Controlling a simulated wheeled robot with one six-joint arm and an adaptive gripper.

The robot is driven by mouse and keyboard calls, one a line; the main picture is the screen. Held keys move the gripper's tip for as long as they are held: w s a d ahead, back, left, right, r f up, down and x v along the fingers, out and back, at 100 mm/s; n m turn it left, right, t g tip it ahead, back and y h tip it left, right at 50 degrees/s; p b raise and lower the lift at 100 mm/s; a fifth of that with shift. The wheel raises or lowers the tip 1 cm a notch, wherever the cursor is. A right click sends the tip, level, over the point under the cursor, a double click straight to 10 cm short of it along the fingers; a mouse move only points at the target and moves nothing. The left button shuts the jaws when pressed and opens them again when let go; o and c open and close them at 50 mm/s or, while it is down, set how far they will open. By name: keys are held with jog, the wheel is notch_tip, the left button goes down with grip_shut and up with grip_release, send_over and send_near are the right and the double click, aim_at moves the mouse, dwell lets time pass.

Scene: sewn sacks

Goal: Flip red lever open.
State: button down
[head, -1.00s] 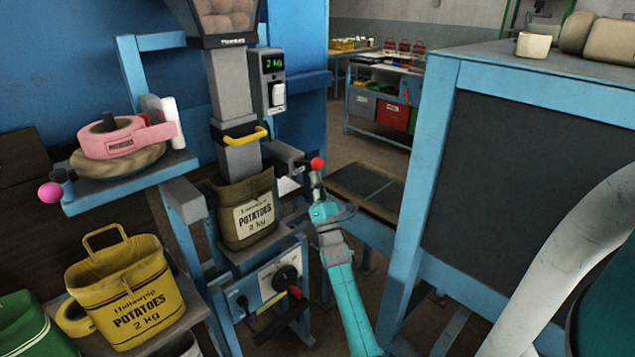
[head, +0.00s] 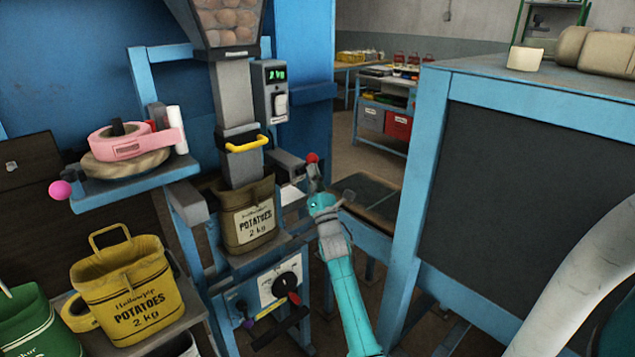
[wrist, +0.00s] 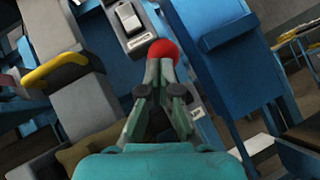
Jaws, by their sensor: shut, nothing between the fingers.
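The red lever's round knob (head: 312,158) stands at the right side of the filling machine, at the end of a grey clamp arm beside the brown potato sack (head: 249,215). My gripper (head: 313,182) is just below the knob, its fingers pointing up. In the wrist view the knob (wrist: 163,53) sits right at the tips of my closed fingers (wrist: 160,68), apparently touching or very close. Nothing is held between the fingers. The lever's shaft is mostly hidden behind them.
A yellow clamp handle (head: 248,144) crosses the grey chute above the sack. A control box (head: 271,90) with a switch is above the lever. A lower panel (head: 280,285) has a dark knob and a red-tipped handle. A blue-framed cabinet (head: 520,190) stands close on the right.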

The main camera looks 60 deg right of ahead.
aim_at(308, 159)
jog(key=shift+w+d+r, duration=0.1)
jog(key=shift+w+r, duration=0.2)
jog(key=shift+r, duration=0.25)
jog(key=shift+w+r, duration=0.3)
jog(key=shift+r, duration=0.25)
jog(key=shift+w+d+r, duration=0.15)
jog(key=shift+w+r, duration=0.5)
jog(key=shift+r, duration=0.05)
jog(key=shift+w+d+r, duration=0.15)
jog(key=shift+w+r, duration=0.2)
jog(key=shift+w, duration=0.25)
jog(key=shift+w+d+r, duration=0.15)
jog(key=shift+w+r, duration=0.2)
jog(key=shift+w, duration=0.2)
